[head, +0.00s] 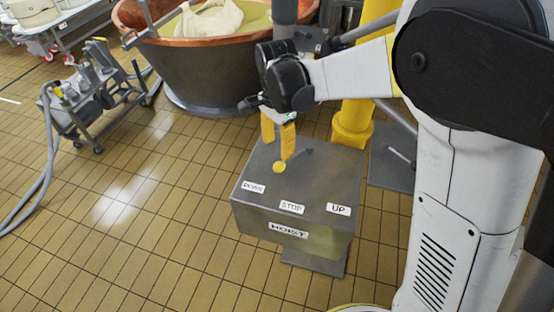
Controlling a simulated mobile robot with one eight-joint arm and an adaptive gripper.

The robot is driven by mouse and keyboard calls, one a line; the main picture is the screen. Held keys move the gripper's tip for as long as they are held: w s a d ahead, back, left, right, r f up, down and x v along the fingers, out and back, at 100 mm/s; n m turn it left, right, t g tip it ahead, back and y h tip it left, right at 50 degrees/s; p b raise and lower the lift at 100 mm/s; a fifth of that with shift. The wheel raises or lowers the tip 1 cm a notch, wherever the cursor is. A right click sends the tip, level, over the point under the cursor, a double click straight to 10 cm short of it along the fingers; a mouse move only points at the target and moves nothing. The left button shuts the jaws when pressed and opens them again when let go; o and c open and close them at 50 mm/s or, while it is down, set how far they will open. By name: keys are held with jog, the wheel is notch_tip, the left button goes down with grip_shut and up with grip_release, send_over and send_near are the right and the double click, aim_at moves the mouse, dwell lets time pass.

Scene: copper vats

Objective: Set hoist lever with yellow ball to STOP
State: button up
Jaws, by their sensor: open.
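The hoist box (325,230) is grey, with HOIST on its front and the labels DOWN (254,187), STOP (292,208) and UP (339,210) along the near edge of its top. The lever's yellow ball (279,168) shows over the box top, toward the DOWN side. The lever's rod is mostly hidden by my gripper; a dark round part (309,151) shows to the right, perhaps its pivot. My gripper (277,149) is open, its yellow fingers pointing down just above the ball. The right fingertip overlaps the ball's upper edge; I cannot tell whether they touch.
A copper vat (205,70) stands behind the box. A yellow post (353,115) rises close behind it, with a grey plate (394,160) on the floor to the right. A wheeled pump cart (90,100) with hoses stands at left. The tiled floor between is clear.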

aim_at(278, 164)
notch_tip(278, 164, down, 9)
jog(key=shift+f+b, duration=0.1)
jog(key=shift+b, duration=0.9)
jog(key=shift+s, duration=0.1)
grip_shut()
